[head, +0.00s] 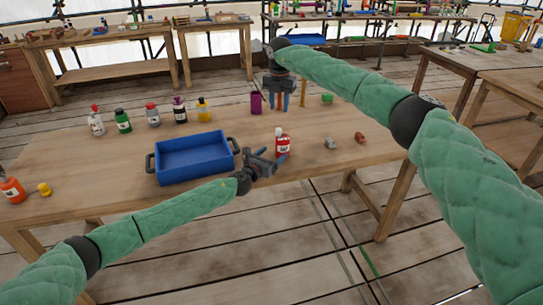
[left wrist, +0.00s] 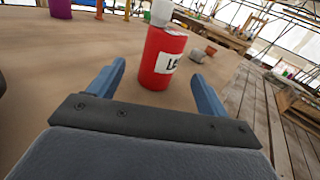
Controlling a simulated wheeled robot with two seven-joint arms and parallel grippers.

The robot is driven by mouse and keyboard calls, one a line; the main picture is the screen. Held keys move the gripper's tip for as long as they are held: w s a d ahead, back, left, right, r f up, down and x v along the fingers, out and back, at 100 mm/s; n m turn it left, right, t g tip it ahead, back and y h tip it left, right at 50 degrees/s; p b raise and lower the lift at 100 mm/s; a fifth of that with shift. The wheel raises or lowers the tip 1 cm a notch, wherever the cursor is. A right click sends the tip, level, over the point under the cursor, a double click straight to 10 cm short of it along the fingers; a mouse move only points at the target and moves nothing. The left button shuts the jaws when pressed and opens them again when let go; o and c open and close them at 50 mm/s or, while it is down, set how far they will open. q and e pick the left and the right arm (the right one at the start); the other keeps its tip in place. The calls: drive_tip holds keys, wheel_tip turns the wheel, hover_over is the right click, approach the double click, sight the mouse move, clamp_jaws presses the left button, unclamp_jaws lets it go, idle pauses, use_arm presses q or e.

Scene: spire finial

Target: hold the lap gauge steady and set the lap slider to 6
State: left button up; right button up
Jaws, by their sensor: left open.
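I cannot make out a lap gauge or a lap slider in either view. My left gripper (head: 270,160) is open, low over the near edge of the wooden table. A red bottle (head: 282,145) with a white cap and white label stands upright just beyond it. In the left wrist view the red bottle (left wrist: 163,58) shows between the two blue fingers (left wrist: 157,88), with clear space on both sides. The lower label is partly unreadable. My right gripper (head: 280,102) points down over the far part of the table, its fingers apart with nothing seen between them.
A blue tray (head: 193,178) stands left of my left gripper. A purple cup (head: 256,102) is beside my right gripper. Several bottles (head: 152,114) line the back left. A grey lump (head: 330,143) and a reddish piece (head: 360,137) lie at right. The table between them is clear.

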sight(278, 149)
use_arm(q)
drive_tip(key=shift+w+d+m, duration=0.1)
drive_tip(key=shift+m, duration=0.3)
drive_tip(key=shift+w+d, duration=0.15)
drive_tip(key=shift+w, duration=0.1)
drive_tip(key=shift+x, duration=3.5)
